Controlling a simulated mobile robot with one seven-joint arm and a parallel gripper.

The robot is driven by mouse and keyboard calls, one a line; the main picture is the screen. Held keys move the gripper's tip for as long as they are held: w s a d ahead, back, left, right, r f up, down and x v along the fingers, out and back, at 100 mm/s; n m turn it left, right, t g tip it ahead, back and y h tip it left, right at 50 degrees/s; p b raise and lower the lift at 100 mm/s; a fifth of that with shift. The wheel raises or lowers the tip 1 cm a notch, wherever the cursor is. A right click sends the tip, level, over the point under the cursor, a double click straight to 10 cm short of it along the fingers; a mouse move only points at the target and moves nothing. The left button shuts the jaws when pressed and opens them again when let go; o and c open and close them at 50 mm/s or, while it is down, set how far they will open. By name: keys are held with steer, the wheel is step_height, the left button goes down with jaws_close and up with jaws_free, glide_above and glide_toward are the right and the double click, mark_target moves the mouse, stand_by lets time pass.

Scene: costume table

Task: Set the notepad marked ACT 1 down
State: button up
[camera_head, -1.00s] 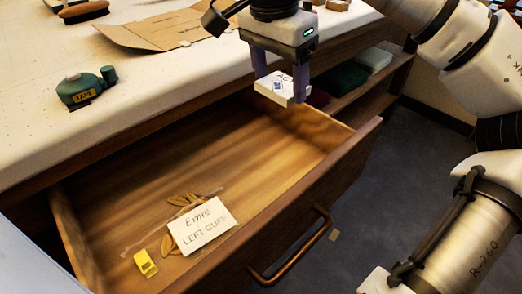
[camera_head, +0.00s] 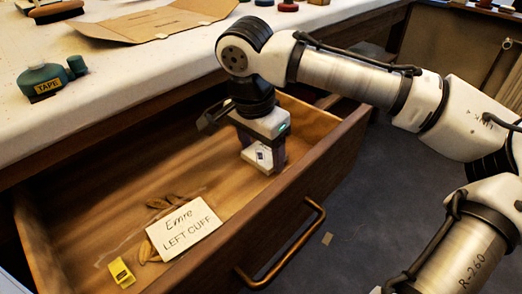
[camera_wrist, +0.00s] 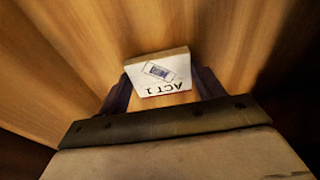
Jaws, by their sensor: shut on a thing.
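The white notepad marked ACT 1 (camera_wrist: 160,74) is between the two dark fingers of my gripper (camera_wrist: 163,90) in the wrist view. In the head view the notepad (camera_head: 258,156) shows at the lower end of my gripper (camera_head: 263,158), inside the right part of the open drawer (camera_head: 230,160). My gripper is shut on the notepad. The wooden drawer floor is behind it in the wrist view. I cannot tell whether the notepad touches the floor.
A card reading "Emre LEFT CUFF" (camera_head: 185,228), tan leaf-like pieces (camera_head: 150,248) and a yellow item (camera_head: 121,272) lie in the drawer's left part. Drawer walls stand close to my gripper.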

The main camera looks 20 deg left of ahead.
mark_target(255, 160)
steer(key=shift+f, duration=0.15)
steer(key=o, duration=1)
steer(key=r+p, duration=0.1)
steer(key=r, duration=0.3)
steer(key=s+r+p, duration=0.1)
steer(key=r, duration=0.3)
steer(key=r+p, duration=0.1)
steer(key=r, duration=0.3)
steer(key=shift+s+a+r, duration=0.15)
steer(key=shift+s+a, duration=0.15)
steer(key=shift+s, duration=0.05)
